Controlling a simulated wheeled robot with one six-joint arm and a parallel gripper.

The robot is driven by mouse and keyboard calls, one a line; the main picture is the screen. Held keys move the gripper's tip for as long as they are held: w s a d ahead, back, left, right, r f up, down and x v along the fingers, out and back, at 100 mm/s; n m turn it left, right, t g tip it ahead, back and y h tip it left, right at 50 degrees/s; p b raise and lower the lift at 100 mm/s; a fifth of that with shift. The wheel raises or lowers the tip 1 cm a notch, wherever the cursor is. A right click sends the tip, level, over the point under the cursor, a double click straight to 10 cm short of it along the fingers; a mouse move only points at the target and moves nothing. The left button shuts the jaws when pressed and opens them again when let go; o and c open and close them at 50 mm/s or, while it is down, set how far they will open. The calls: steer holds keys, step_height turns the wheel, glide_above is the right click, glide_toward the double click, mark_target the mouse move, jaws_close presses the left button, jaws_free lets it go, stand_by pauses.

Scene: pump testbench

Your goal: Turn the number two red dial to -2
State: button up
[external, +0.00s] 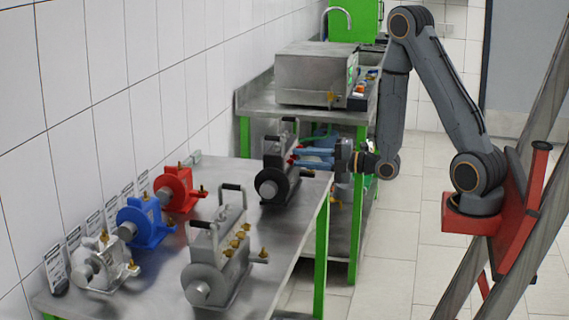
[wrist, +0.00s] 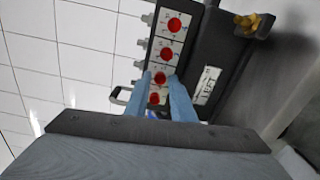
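A dark pump unit (external: 279,178) with a black handle stands at the far end of the metal bench. In the wrist view its white panel carries a row of several red dials. The upper ones are the top dial (wrist: 174,25) and the one below it (wrist: 167,53). A lower dial (wrist: 160,78) shows between my fingertips, and another (wrist: 154,98) sits further down between the fingers. The dial numbers and scale marks are too small to read. My gripper (external: 297,157) has blue fingers, apart, pointing at the panel. I cannot tell whether they touch a dial.
On the bench (external: 285,260) stand a grey pump (external: 218,262), a silver one (external: 98,265), a blue one (external: 145,222) and a red one (external: 178,188). A brass fitting (wrist: 254,24) juts out beside the panel. Open floor (external: 400,240) lies right of the bench.

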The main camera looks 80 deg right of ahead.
steer(key=shift+s, duration=0.1)
steer(key=s+p, duration=0.7)
steer(key=p, duration=0.2)
steer(key=shift+s, duration=0.3)
stand_by(0.5)
